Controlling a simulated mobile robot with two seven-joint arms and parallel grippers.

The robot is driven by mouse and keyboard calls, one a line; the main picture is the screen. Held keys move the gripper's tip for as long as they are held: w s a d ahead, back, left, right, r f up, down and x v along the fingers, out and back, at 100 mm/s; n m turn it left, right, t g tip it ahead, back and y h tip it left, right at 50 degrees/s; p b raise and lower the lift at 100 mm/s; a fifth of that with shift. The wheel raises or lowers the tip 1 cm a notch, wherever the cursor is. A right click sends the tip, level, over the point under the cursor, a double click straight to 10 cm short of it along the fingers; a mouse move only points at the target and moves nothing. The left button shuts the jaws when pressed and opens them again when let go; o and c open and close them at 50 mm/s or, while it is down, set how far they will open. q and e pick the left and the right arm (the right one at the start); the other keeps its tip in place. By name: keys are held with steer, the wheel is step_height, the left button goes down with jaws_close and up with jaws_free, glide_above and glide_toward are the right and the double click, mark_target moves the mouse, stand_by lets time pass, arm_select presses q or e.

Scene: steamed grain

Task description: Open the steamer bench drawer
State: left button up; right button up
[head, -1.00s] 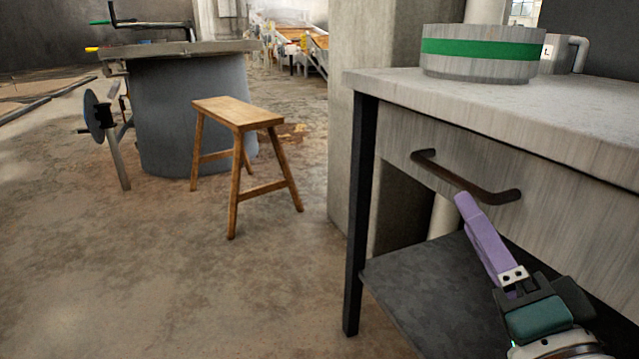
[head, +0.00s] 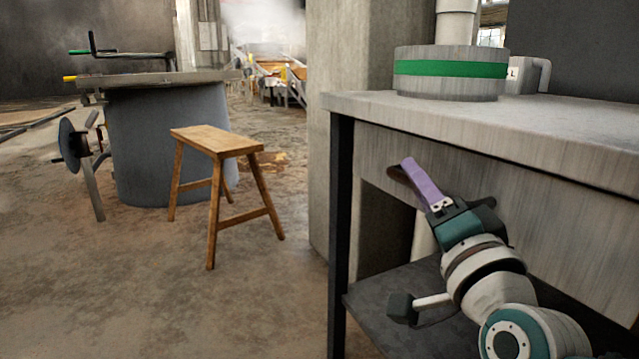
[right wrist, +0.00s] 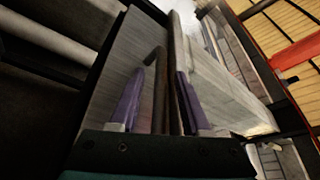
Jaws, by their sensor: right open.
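The steamer bench (head: 345,102) stands at the right in the head view, with its grey drawer front (head: 565,215) under the top. The drawer looks flush with the bench. My right gripper (head: 410,168), with purple fingers, is open at the drawer's dark brown handle (head: 396,173). Only the handle's left end shows there; my gripper hides the rest. In the right wrist view the handle (right wrist: 160,90) lies between the two spread fingers. Whether either finger touches it I cannot tell. My left gripper is not in view.
A round steamer with a green band (head: 450,69) sits on the bench top. A dark lower shelf (head: 365,300) lies under the drawer. A wooden stool (head: 215,140) and a grey round stand (head: 160,140) are at left. The floor in front is clear.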

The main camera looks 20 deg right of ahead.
jaws_close()
stand_by(1.3)
